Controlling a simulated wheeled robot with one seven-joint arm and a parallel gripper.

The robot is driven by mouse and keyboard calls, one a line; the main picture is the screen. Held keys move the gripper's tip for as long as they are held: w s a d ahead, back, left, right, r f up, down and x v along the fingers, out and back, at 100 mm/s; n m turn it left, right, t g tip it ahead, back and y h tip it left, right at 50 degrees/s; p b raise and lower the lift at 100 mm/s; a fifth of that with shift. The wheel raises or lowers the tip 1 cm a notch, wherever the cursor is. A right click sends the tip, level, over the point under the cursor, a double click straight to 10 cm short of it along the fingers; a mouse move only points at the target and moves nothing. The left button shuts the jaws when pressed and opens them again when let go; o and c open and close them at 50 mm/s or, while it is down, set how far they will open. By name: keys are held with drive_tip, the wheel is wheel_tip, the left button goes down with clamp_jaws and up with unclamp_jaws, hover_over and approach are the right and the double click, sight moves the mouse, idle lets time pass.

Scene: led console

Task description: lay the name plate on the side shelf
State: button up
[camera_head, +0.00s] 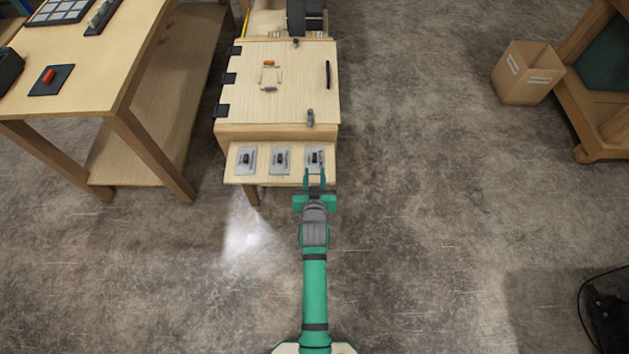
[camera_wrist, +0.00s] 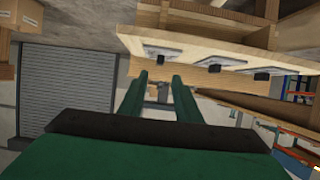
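I cannot pick out a name plate for certain. The wooden console (camera_head: 232,60) carries a closed pale panel with black hinges on its left side. On that panel are a small orange piece (camera_head: 268,63), pale strips (camera_head: 258,77) and a dark handle (camera_head: 327,74). A front ledge (camera_head: 233,176) holds three grey switch plates, left (camera_head: 247,168), middle (camera_head: 280,168) and right (camera_head: 311,168). My gripper (camera_head: 314,174) is at the right switch plate and partly covers it; contact cannot be told. In the wrist view my gripper (camera_wrist: 160,76) has its fingers apart, with nothing held between them.
A wooden table (camera_head: 100,70) with a lower shelf (camera_head: 150,135) stands at the left. A cardboard box (camera_head: 525,75) and a wooden rack (camera_head: 590,110) stand at the right. Bare concrete floor (camera_head: 430,190) lies open to the right of my arm.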

drive_tip(key=s+r, duration=0.3)
drive_tip(key=s, duration=2.1)
drive_tip(key=s+r+t, duration=0.1)
drive_tip(key=s+r, duration=1.2)
drive_tip(key=s, duration=0.3)
drive_tip(key=shift+t, duration=0.4)
